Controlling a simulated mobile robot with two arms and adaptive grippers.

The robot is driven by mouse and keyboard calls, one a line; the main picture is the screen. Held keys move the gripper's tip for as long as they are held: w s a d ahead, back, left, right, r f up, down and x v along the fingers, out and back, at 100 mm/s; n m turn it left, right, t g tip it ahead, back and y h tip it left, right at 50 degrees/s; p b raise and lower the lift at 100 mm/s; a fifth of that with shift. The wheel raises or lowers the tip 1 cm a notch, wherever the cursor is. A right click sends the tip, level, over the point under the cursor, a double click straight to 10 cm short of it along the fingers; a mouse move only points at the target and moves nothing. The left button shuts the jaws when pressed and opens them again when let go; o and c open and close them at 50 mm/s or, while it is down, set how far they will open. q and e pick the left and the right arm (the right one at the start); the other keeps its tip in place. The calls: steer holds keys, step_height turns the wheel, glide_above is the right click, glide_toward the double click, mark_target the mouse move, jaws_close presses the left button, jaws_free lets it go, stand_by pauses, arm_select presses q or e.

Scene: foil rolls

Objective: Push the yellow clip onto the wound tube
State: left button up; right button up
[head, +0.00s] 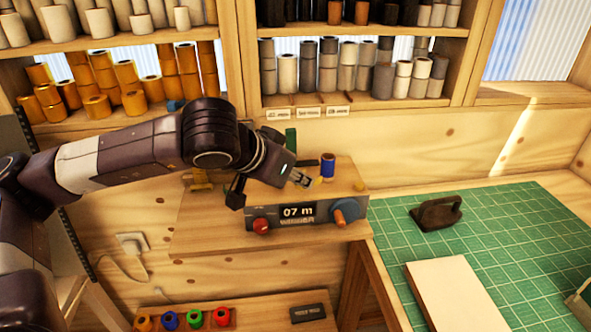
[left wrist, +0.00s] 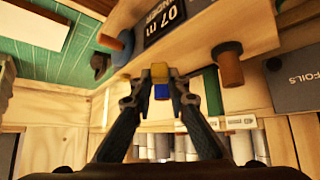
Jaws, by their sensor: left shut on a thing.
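The wound tube (head: 328,169), blue with a brown end, stands upright on top of the winder box. My left gripper (head: 312,181) is just left of the tube, shut on a small yellow clip (head: 319,181). In the left wrist view the clip (left wrist: 160,73) shows between the fingertips, with blue from the tube (left wrist: 161,91) visible between the fingers. Whether the clip touches the tube I cannot tell. My right gripper is not in view.
The winder (head: 283,222) has a "07 m" display, a red knob (head: 261,226) and a blue and orange crank (head: 344,213). Another small yellow piece (head: 360,187) lies on its right side. A green cutting mat (head: 510,228) is at right. Shelves of rolls stand behind.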

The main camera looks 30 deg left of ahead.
mark_target(324, 169)
arm_select(q)
steer(key=shift+w, duration=0.15)
steer(key=shift+w+f, duration=0.1)
steer(key=shift+w, duration=0.2)
steer(key=shift+w+d+f+p, duration=0.1)
steer(key=shift+w+f+p, duration=0.1)
steer(key=shift+w, duration=0.2)
steer(key=shift+w+d+f+p, duration=0.1)
steer(key=shift+w+p, duration=0.1)
steer(key=shift+w, duration=0.15)
steer(key=shift+w+f, duration=0.1)
steer(key=shift+w, duration=0.1)
steer(key=shift+w+d+b, duration=0.2)
steer(key=shift+w, duration=0.55)
steer(key=shift+w+d+b, duration=0.15)
steer(key=shift+w+b, duration=0.05)
steer(key=shift+w, duration=1)
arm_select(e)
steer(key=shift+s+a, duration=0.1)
arm_select(q)
steer(key=shift+d, duration=0.1)
steer(key=shift+w+b, duration=0.3)
steer(key=shift+b, duration=0.05)
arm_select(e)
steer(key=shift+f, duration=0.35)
